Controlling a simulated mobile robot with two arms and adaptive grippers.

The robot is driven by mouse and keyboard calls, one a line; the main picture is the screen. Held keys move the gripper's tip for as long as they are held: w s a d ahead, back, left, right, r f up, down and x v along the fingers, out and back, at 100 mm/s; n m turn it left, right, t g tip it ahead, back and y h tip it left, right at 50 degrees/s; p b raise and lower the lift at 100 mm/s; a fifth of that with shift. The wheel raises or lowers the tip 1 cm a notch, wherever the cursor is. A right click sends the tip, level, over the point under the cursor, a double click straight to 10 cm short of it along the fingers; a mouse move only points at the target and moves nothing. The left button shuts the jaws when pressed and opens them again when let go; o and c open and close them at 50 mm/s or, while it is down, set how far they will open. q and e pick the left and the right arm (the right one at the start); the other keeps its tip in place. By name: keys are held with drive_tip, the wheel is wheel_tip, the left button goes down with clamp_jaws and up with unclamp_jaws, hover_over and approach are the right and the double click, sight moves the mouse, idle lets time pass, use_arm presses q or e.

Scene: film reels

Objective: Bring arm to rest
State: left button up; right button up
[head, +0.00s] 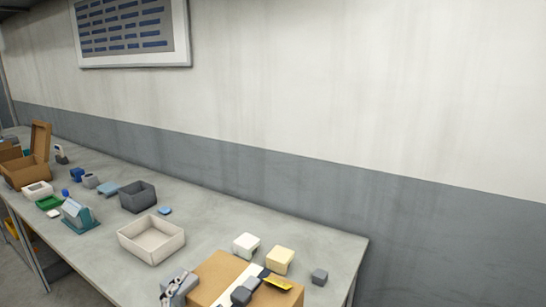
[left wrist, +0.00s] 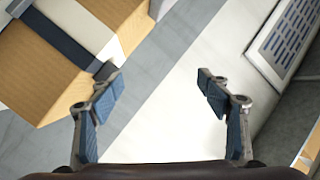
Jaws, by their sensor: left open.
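My left gripper (left wrist: 160,92) is open in the left wrist view. Its two fingers with blue pads stand wide apart, and nothing is between them. A tan box (left wrist: 32,70) with a white band and a dark strip fills the upper left of that view, beyond the left finger. I cannot tell how close the finger is to it. In the head view I cannot clearly make out my left gripper. My right gripper is not in view.
A grey table (head: 105,262) runs along the wall. It bears a cream tray (head: 178,244), a dark grey bin (head: 137,196), an open cardboard box (head: 40,150), a white block (head: 246,244), a pale yellow block (head: 280,260) and a small grey cube (head: 319,277).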

use_arm(q)
drive_tip(key=s+a+f+n+g+y, duration=0.1)
drive_tip(key=s+a+f+n+g, duration=0.15)
drive_tip(key=s+f, duration=0.45)
drive_tip(key=s+a+f+n+g+y, duration=0.1)
drive_tip(key=s+a+f+n+g, duration=0.15)
drive_tip(key=s+f+g, duration=0.4)
drive_tip(key=s+f+n+g+h, duration=0.1)
drive_tip(key=s+f+n+g, duration=0.1)
drive_tip(key=s+f, duration=0.4)
drive_tip(key=s+f+n+g, duration=0.15)
drive_tip(key=s+f, duration=0.25)
drive_tip(key=s, duration=0.4)
wheel_tip(320, 180, down, 24)
drive_tip(key=s+g, duration=0.1)
drive_tip(key=g, duration=0.1)
drive_tip(key=s+a+f, duration=0.2)
drive_tip(key=s+f, duration=1.5)
drive_tip(key=shift+s+a+f+m+g, duration=0.15)
drive_tip(key=shift+s+f+m+g, duration=0.05)
drive_tip(key=shift+s+m+g, duration=0.2)
